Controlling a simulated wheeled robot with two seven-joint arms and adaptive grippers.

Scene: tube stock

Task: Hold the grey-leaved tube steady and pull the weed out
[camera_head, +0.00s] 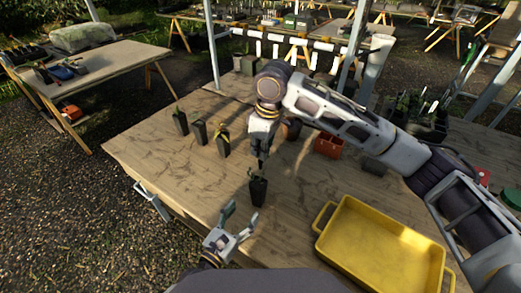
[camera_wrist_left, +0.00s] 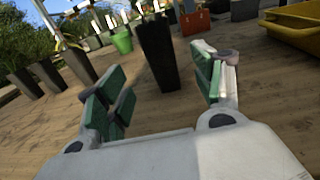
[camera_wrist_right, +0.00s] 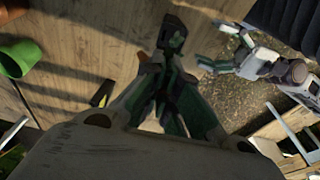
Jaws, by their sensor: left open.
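A dark square tube (camera_head: 258,191) with a small plant in its top stands upright near the table's front. I cannot tell the weed from the grey leaves. My left gripper (camera_head: 233,228) is open, low and in front of the tube. In the left wrist view the dark tube (camera_wrist_left: 157,52) shows beyond and between the open fingers (camera_wrist_left: 160,88), apart from them. My right gripper (camera_head: 262,163) points down just above the tube's plant. In the right wrist view its fingers (camera_wrist_right: 172,88) are drawn close together; whether a stem is between them is hidden.
A yellow tray (camera_head: 385,250) lies at the front right of the wooden table (camera_head: 155,150). Several dark tubes (camera_head: 199,132), one with a yellow band (camera_head: 223,138), stand further back left. Bare table lies left of the tube.

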